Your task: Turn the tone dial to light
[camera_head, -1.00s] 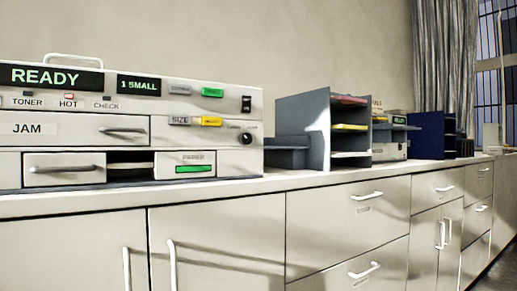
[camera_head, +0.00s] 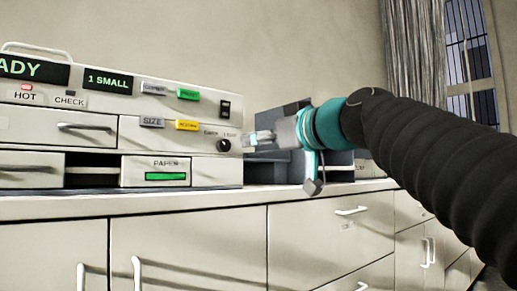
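The tone dial (camera_head: 224,145) is a small round black knob on the right part of the copier's front panel, with small lettering above it. My gripper (camera_head: 250,139) is just right of the dial in the picture, its fingertips pointing left towards it. The fingertips look close to the dial, but I cannot tell whether they touch it. The fingers are small and seen from the side, so their opening is unclear. The dial's pointer is too small to read. The copier (camera_head: 60,160) shows a lit display with "1 SMALL" (camera_head: 108,81).
Near the dial are a black rocker switch (camera_head: 225,109), a green button (camera_head: 189,94), a yellow button (camera_head: 187,125) and a grey SIZE button (camera_head: 151,121). A grey paper sorter (camera_head: 268,170) stands behind my gripper. White cabinets (camera_head: 200,240) with handles run below the counter.

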